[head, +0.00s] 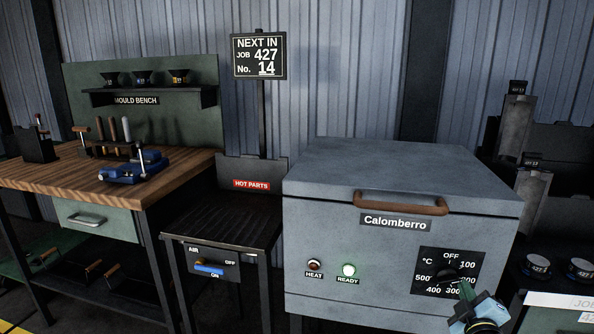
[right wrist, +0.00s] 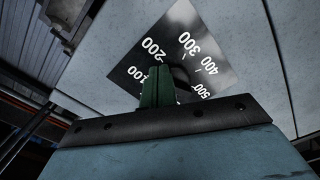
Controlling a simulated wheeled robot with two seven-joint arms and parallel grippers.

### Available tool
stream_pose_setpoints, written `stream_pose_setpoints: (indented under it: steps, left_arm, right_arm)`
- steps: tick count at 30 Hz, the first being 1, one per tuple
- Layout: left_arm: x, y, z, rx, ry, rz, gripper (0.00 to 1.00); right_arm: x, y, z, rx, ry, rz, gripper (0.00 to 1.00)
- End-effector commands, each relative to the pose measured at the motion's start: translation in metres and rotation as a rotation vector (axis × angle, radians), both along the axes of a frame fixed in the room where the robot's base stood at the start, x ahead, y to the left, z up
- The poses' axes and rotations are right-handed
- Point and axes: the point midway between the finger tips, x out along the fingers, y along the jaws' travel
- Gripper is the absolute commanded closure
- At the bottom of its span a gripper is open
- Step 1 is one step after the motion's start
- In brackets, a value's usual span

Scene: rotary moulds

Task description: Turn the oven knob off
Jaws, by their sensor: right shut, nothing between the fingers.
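The oven (head: 345,235) is a grey box with a brown handle and the name Calomberro. Its black dial plate (head: 428,284) at the lower right reads OFF at the top, then 100 round to 500. The dark knob (head: 447,273) sits mid-plate; I cannot tell which mark it points to. My left gripper is out of view.
Left of the oven stand a black hot-parts table (head: 225,222) with an AIR switch (head: 210,268) and a wooden mould bench (head: 110,188). Dark racks with grey moulds (head: 532,195) stand on the right.

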Motion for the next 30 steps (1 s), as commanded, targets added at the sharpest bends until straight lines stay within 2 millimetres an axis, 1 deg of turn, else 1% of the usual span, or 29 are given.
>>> stream_pose_setpoints:
  steps: [6, 16, 30]
  left_arm:
    - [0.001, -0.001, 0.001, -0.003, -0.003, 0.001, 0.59]
    - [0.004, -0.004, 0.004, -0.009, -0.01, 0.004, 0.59]
    - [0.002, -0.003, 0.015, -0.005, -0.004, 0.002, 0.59]
  right_arm:
    - [0.0, 0.0, 0.0, 0.0, 0.0, 0.0, 1.0]
    - [-0.004, -0.007, -0.001, 0.0, 0.001, 0.001, 1.0]
    - [-0.055, 0.005, 0.0, 0.002, 0.0, 0.001, 1.0]
